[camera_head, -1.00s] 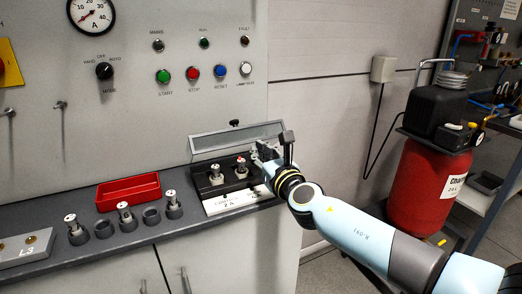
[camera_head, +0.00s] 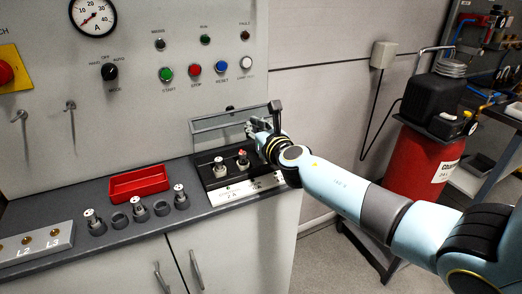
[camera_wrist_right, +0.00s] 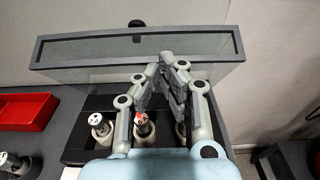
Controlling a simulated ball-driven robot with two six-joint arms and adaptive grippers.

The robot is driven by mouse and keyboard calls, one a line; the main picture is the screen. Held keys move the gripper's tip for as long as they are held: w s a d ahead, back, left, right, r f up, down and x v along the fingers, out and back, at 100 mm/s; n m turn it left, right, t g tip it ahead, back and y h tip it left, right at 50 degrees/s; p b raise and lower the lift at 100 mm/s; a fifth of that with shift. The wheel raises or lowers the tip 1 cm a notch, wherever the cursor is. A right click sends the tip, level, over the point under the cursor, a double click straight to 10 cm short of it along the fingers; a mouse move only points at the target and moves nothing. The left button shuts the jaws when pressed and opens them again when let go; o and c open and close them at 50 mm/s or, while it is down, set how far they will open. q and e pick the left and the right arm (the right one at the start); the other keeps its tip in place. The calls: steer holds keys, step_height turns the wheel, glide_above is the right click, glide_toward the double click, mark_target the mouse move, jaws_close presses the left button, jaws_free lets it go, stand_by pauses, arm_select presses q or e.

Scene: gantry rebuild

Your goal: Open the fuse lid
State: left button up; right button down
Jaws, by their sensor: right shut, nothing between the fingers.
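The fuse lid (camera_head: 216,123), a clear panel in a grey frame, stands raised at the back of the fuse box (camera_head: 204,183). Its small black knob shows at the upper edge in the right wrist view (camera_wrist_right: 135,24). Below it, fuses with white and red-marked caps (camera_head: 242,155) stand uncovered in the dark box. My right gripper (camera_head: 252,126) is shut and empty at the lid's right part. In the wrist view its fingertips (camera_wrist_right: 166,66) overlap the lid's lower frame; I cannot tell whether they touch. My left gripper is not in view.
A red tray (camera_head: 139,182) and several fuse holders (camera_head: 139,208) sit on the ledge to the left. The panel behind carries buttons (camera_head: 194,69) and a gauge (camera_head: 93,14). A red tank (camera_head: 418,160) with a compressor stands at the right.

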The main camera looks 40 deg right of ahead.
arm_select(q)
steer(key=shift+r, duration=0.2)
arm_select(e)
steer(key=shift+w+d+r, duration=0.2)
steer(key=shift+w+r, duration=0.3)
steer(key=shift+w, duration=0.15)
steer(key=shift+f, duration=0.1)
